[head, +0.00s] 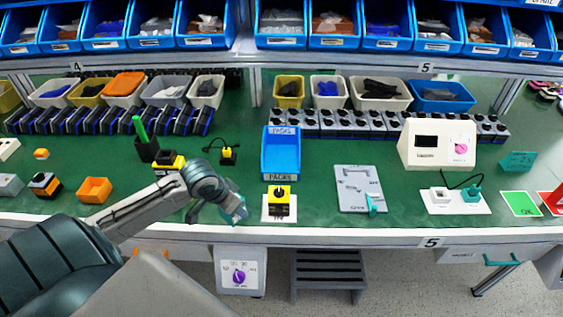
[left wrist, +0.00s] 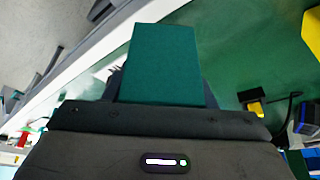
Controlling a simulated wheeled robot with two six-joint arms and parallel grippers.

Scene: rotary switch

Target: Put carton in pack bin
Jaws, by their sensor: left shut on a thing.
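My left gripper (head: 229,205) is low over the front of the green bench, left of the blue bin. It is shut on a teal carton (head: 238,213), partly hidden by the gripper in the head view. In the left wrist view the carton (left wrist: 160,65) stands out from between the fingers as a plain teal block. The pack bin (head: 281,151) is the blue open tray labelled PACKS, further back and to the right of my gripper. It looks empty. My right gripper is not in view.
A yellow-and-black switch (head: 279,200) on a white plate stands in front of the bin. A small yellow-black block with a cable (head: 228,155) lies behind my gripper. A grey board (head: 360,188) lies to the right. Shelf bins (head: 333,24) line the back.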

